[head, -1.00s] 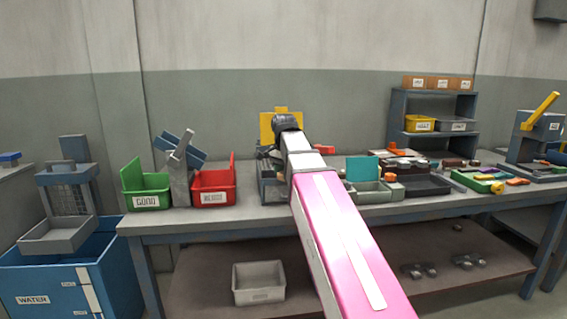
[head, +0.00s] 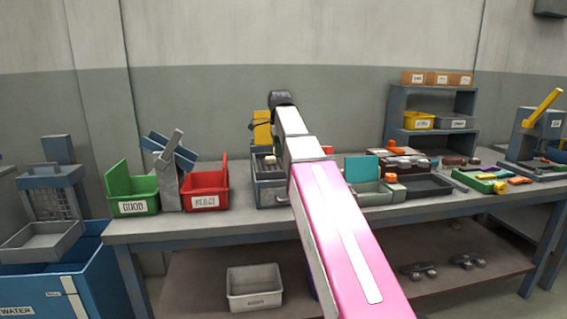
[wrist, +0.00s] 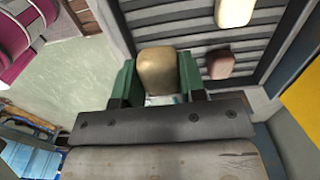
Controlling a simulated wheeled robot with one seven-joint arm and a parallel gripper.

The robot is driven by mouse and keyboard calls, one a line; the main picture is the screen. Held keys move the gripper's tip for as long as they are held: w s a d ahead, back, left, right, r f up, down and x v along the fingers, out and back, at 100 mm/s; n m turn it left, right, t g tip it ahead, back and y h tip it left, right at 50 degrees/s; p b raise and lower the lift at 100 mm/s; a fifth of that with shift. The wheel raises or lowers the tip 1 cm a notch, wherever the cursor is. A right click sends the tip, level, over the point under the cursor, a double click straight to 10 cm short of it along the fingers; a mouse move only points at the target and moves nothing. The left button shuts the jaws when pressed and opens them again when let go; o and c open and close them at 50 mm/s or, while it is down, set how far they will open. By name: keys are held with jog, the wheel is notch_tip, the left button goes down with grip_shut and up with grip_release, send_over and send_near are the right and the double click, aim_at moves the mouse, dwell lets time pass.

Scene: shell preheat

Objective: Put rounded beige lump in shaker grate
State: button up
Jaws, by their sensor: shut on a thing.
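In the wrist view my gripper (wrist: 158,82) has green fingers and is shut on a rounded beige lump (wrist: 158,68). The lump is over or near the edge of the dark slatted shaker grate (wrist: 185,28); I cannot tell its height above it. A cream lump (wrist: 234,12) and a pinkish-brown lump (wrist: 220,65) lie on the slats to the right. In the head view the grey shaker tray (head: 270,200) stands on the bench, partly behind my arm, with a pale lump (head: 269,160) in it. My gripper is hidden there behind my arm.
A yellow panel (head: 262,130) stands behind the shaker. The red reject bin (head: 205,190) and green good bin (head: 133,194) are to its left. A grey-green tray with a teal panel (head: 362,170) is close to its right. The bench front between is narrow.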

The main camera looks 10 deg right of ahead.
jog(key=w+d+f, duration=0.2)
jog(key=w, duration=0.1)
jog(key=shift+d+f, duration=0.1)
jog(key=shift+f, duration=2.05)
jog(key=shift+f, duration=0.15)
jog(key=o, duration=0.9)
notch_tip(320, 180, up, 12)
jog(key=shift+r, duration=0.2)
